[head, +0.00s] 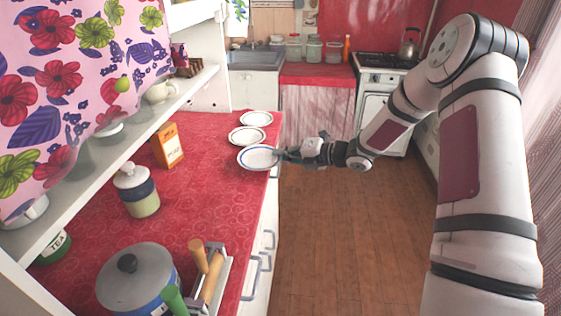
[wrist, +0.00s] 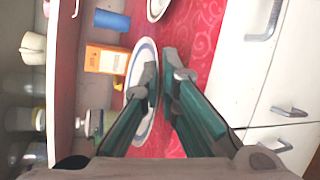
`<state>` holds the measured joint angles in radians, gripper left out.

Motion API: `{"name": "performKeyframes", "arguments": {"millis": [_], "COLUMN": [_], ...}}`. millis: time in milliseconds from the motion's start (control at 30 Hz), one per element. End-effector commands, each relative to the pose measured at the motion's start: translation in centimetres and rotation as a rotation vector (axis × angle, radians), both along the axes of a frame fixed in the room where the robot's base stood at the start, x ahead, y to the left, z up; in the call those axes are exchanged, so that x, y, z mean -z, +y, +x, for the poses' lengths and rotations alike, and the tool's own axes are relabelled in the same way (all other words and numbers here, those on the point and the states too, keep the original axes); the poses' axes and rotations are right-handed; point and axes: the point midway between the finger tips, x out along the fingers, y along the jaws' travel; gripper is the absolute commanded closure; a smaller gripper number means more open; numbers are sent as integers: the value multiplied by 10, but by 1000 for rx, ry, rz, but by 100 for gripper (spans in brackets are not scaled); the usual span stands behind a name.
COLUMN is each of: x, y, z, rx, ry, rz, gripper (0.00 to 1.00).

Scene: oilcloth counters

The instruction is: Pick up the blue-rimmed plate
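The blue-rimmed plate (head: 256,158) is white and round, the nearest of three plates along the right edge of the red counter. It also shows in the wrist view (wrist: 137,110). My gripper (head: 281,155) reaches it from the right, at the rim on the aisle side. In the wrist view my fingertips (wrist: 160,70) are close together, one over the plate's face and one beyond its near edge, with the rim pinched between them. I cannot tell whether the plate is clear of the counter.
Two more plates (head: 247,136) (head: 256,118) lie behind it. An orange box (head: 168,146) and a lidded jar (head: 137,190) stand to the left. A pot (head: 137,278) and a utensil holder (head: 219,287) are in front. The wooden floor (head: 335,230) right of the counter is clear.

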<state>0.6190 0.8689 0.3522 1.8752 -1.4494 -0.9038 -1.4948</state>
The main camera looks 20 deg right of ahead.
Motion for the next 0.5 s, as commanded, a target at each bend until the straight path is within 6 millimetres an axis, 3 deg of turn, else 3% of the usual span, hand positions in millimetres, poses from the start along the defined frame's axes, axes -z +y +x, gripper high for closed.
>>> {"name": "performKeyframes", "arguments": {"millis": [500], "x": [-14], "y": [-59], "z": [-97], "rx": [4], "ry": [1], "rz": [-1], "gripper": [100]}}
